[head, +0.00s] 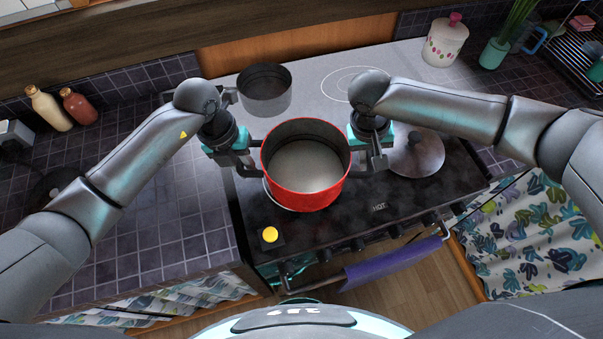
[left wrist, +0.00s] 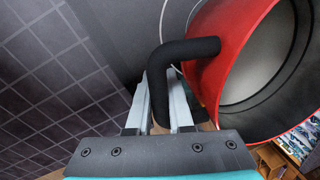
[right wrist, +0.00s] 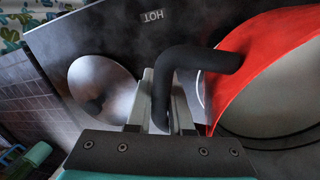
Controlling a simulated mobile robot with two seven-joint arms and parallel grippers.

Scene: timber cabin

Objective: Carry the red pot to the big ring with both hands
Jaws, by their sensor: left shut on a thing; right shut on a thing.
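The red pot (head: 306,198) is upright and empty over the front left of the stove, between my grippers. I cannot tell whether its base touches the stove. My left gripper (head: 247,165) is shut on its left black handle (left wrist: 163,75). My right gripper (head: 372,158) is shut on its right black handle (right wrist: 170,75). The red wall also shows in the left wrist view (left wrist: 218,75) and the right wrist view (right wrist: 270,45). A bare ring with a smaller ring inside it (head: 352,69) shows at the back right. Part of another white ring (head: 270,198) shows beneath the pot.
A grey saucepan (head: 265,95) stands at the back left of the stove. A round metal lid (head: 425,155) lies at the front right, close to my right gripper. A white canister (head: 445,42) stands behind on the right.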

